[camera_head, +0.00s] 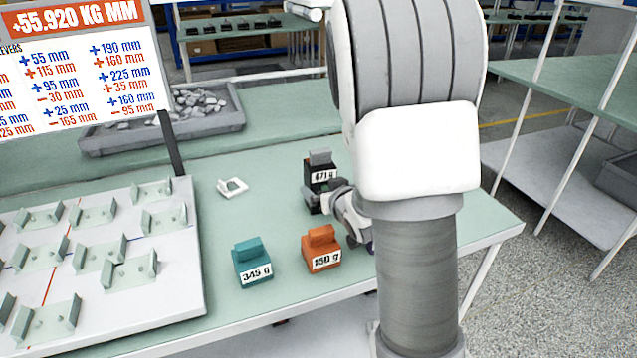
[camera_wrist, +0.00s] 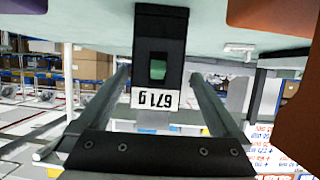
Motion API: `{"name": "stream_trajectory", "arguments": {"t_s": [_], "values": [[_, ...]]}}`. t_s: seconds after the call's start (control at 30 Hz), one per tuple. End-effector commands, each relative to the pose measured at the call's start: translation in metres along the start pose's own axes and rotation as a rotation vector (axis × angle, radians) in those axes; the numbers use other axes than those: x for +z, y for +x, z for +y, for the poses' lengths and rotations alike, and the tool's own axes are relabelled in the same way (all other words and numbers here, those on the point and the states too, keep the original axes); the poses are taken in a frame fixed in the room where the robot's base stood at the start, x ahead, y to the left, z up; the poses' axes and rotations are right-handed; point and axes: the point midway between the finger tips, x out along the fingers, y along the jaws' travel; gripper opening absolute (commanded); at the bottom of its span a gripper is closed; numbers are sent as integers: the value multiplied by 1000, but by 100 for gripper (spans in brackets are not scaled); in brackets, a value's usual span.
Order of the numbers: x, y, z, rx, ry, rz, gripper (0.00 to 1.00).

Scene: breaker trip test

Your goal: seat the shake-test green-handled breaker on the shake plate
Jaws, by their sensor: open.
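A teal breaker with a teal handle, labelled 345 g (camera_head: 252,262), stands on the green table; I see no other green-handled one clearly. An orange breaker labelled 150 g (camera_head: 321,250) stands to its right. A black breaker with a grey handle, labelled 671 g (camera_head: 320,178), stands behind them. My gripper (camera_head: 338,194) is beside the black breaker, partly hidden by my arm. In the wrist view, the black breaker (camera_wrist: 158,40) shows between the open fingers of my gripper (camera_wrist: 158,75), with gaps at both sides. The white shake plate (camera_head: 185,296) with several paired brackets is at left.
A sign board (camera_head: 80,70) with numbers stands behind the plate. A small white bracket-like piece (camera_head: 232,187) lies on the table. A grey tray of rubble (camera_head: 165,128) is at the back.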

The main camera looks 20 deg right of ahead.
Motion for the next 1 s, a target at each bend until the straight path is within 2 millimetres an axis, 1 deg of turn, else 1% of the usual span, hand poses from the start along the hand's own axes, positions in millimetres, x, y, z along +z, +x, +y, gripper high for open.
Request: {"name": "stream_trajectory", "arguments": {"t_s": [0.13, 0.3, 0.4, 0.5, 0.73, 0.87, 0.9, 0.97, 1.0], "values": [[0, 12, 1, 0, -2, -1, 100], [-1, 36, 3, -1, -3, -2, 100], [-1, 47, 4, 0, -1, -1, 100], [-2, 52, 4, 0, -1, 0, 100], [-2, 52, 4, 0, -1, 0, 100], [-2, 52, 4, 0, -1, 0, 77], [-2, 52, 4, 0, -1, 0, 69], [-2, 52, 4, 0, -1, 0, 59], [-2, 52, 4, 0, -1, 0, 51]]}}
